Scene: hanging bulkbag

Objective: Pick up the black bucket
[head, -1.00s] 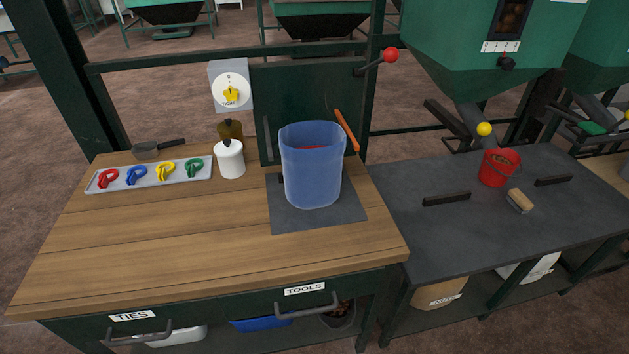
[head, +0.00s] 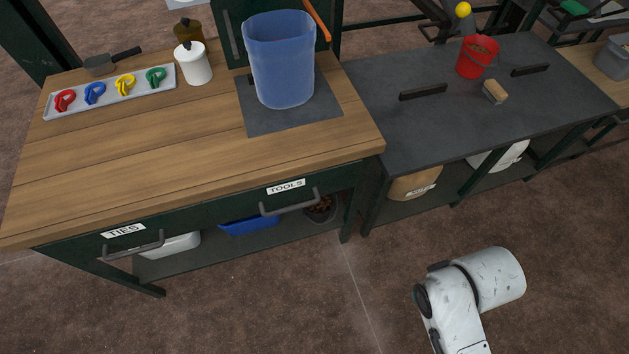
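A dark, black-looking bucket (head: 321,213) stands on the lower shelf of the wooden workbench, at its right end, below the TOOLS drawer. Reddish-brown lumps show inside it. The drawer front and handle hang just above it, and its lower part is in shadow. White links of my arm rise at the bottom right over the floor, to the right of the bucket and apart from it. My gripper is not in view.
A blue bin (head: 249,224) and a white tub (head: 168,246) share the lower shelf (head: 285,238). Drawer handles (head: 290,203) stick out above. A bench leg (head: 347,212) stands right of the bucket. The brown floor (head: 260,310) in front is clear.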

